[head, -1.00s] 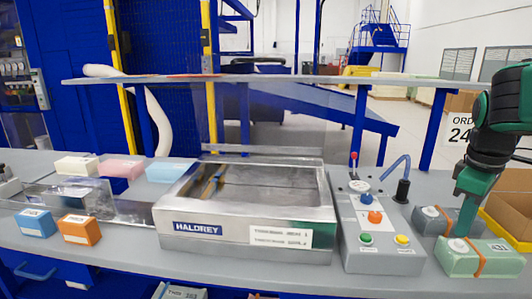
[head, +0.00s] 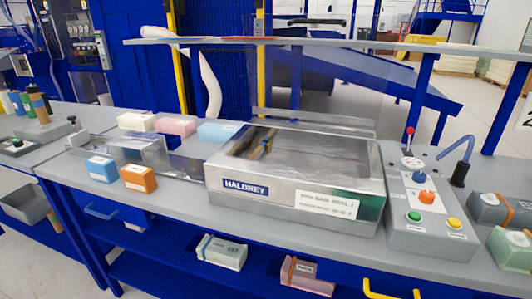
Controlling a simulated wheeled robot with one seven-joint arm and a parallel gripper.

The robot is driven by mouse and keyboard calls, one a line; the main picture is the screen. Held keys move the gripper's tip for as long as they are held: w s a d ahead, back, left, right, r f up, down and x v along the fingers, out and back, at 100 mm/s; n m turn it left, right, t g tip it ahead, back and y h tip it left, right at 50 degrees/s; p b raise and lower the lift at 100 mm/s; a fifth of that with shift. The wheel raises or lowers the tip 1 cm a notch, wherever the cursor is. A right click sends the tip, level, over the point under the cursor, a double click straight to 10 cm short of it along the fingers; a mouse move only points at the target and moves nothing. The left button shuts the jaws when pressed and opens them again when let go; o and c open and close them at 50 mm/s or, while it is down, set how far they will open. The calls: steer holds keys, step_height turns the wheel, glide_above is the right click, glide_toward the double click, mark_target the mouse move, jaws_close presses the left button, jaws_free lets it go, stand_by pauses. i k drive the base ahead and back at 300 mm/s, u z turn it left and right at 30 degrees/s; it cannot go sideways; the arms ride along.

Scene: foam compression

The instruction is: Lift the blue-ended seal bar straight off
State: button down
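The steel vacuum chamber box (head: 290,219), labelled HALDREY, stands on the grey bench with a clear top. Through that top, a narrow strip with yellow and dark blue parts (head: 262,145) shows toward the left of the chamber. It may be the seal bar or a reflection; I cannot tell which. No blue-ended bar is clearly visible elsewhere. My gripper and arm are not in view.
A control box (head: 429,232) with buttons, a red-tipped lever and a blue hose stands right of the chamber. Blue (head: 102,169) and orange (head: 138,179) blocks lie to its left. White, pink and light-blue blocks lie behind. A shelf (head: 330,42) spans above.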

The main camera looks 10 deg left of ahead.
mark_target(255, 156)
steer(key=z, duration=0.4)
steer(key=k, duration=1.25)
steer(key=u, duration=0.95)
steer(key=i, duration=1)
steer(key=z, duration=0.05)
